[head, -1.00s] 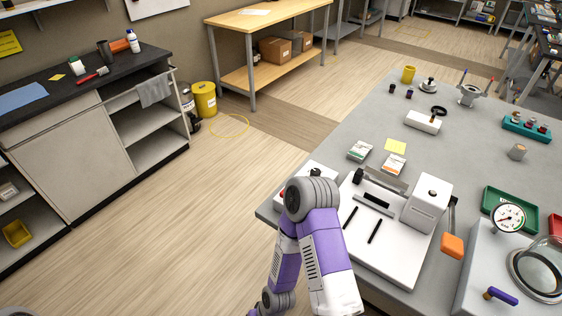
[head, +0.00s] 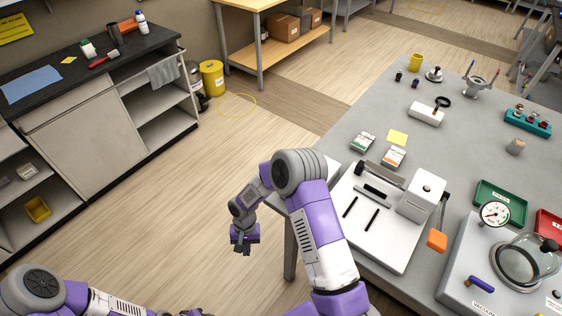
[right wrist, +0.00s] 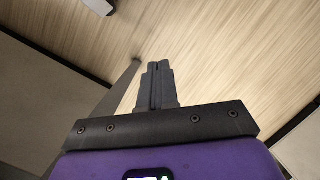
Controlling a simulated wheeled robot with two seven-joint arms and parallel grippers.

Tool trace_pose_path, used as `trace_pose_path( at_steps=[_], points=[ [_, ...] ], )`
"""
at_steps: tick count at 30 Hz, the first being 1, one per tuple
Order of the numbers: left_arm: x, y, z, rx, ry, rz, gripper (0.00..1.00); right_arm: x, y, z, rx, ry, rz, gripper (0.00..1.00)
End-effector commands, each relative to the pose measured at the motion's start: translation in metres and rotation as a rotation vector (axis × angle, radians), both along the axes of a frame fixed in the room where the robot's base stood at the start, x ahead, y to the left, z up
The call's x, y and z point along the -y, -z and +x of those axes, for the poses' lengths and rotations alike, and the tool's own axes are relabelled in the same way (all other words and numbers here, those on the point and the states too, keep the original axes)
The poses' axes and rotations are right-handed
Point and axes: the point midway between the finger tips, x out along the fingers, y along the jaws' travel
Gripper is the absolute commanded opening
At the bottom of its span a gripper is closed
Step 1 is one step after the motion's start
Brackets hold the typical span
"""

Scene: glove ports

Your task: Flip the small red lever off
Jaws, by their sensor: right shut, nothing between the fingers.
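I cannot make out a small red lever for certain in the head view. A grey fixture (head: 477,88) at the back of the table has one upright arm with a blue tip and one with a reddish tip. A white box (head: 331,169) at the table's left edge is mostly hidden behind my right arm. My right gripper (head: 243,251) hangs over the floor left of the table, pointing down, apart from everything. In the right wrist view its fingers (right wrist: 158,84) are together and empty. My left arm shows at the lower left, but its gripper is out of view.
The grey table (head: 352,127) holds a white press-like device (head: 388,258) with an orange handle (head: 437,240), a vacuum unit (head: 470,262) with a gauge (head: 494,213), and green (head: 488,206) and red trays. Floor (head: 150,235) between table and left cabinet is open.

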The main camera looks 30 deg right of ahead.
Motion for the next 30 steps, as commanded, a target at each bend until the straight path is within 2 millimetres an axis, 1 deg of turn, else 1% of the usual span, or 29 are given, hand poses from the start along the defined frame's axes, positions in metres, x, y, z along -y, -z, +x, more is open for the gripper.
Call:
trace_pose_path(
  at_steps=[1, 2, 3, 5, 6, 8, 9, 11, 12, 15, 18, 20, 30],
  points=[
    [0.0, -0.022, 0.0, 0.0, 0.0, 0.0, 0.43, 0.009, -0.035, 0.024, -0.008, 0.034, -0.079, 0.0],
    [0.0, -0.028, 0.0, 0.0, 0.0, 0.0, 0.43, 0.016, -0.05, 0.035, -0.018, 0.062, -0.131, 0.0],
    [0.0, -0.037, 0.0, 0.0, 0.0, 0.0, 0.43, 0.026, -0.071, 0.05, -0.025, 0.104, -0.205, 0.0],
    [0.0, -0.05, 0.0, 0.0, 0.0, 0.0, 0.43, 0.041, -0.107, 0.071, -0.027, 0.179, -0.32, 0.0],
    [0.0, -0.058, 0.0, 0.0, 0.0, 0.0, 0.43, 0.051, -0.132, 0.084, -0.023, 0.236, -0.398, 0.0],
    [0.0, -0.069, 0.0, 0.0, 0.0, 0.0, 0.43, 0.064, -0.17, 0.1, -0.01, 0.328, -0.509, 0.0],
    [0.0, -0.076, 0.0, 0.0, 0.0, 0.0, 0.43, 0.072, -0.194, 0.108, 0.0, 0.39, -0.579, 0.0],
    [0.0, -0.084, 0.0, 0.0, 0.0, 0.0, 0.43, 0.083, -0.228, 0.118, 0.02, 0.481, -0.671, 0.0],
    [0.0, -0.089, 0.0, 0.0, 0.0, 0.0, 0.43, 0.088, -0.248, 0.122, 0.032, 0.537, -0.722, 0.0],
    [0.0, -0.097, 0.0, 0.0, 0.0, 0.0, 0.43, 0.097, -0.286, 0.128, 0.057, 0.654, -0.821, 0.0],
    [0.0, -0.1, 0.0, 0.0, 0.0, 0.0, 0.43, 0.102, -0.307, 0.13, 0.071, 0.725, -0.877, 0.0],
    [0.0, -0.101, 0.0, -0.001, 0.0, 0.0, 0.43, 0.104, -0.313, 0.13, 0.076, 0.746, -0.892, 0.0],
    [0.0, -0.1, 0.0, -0.001, 0.0, 0.0, 0.43, 0.105, -0.313, 0.129, 0.076, 0.754, -0.899, 0.0]
  ],
)
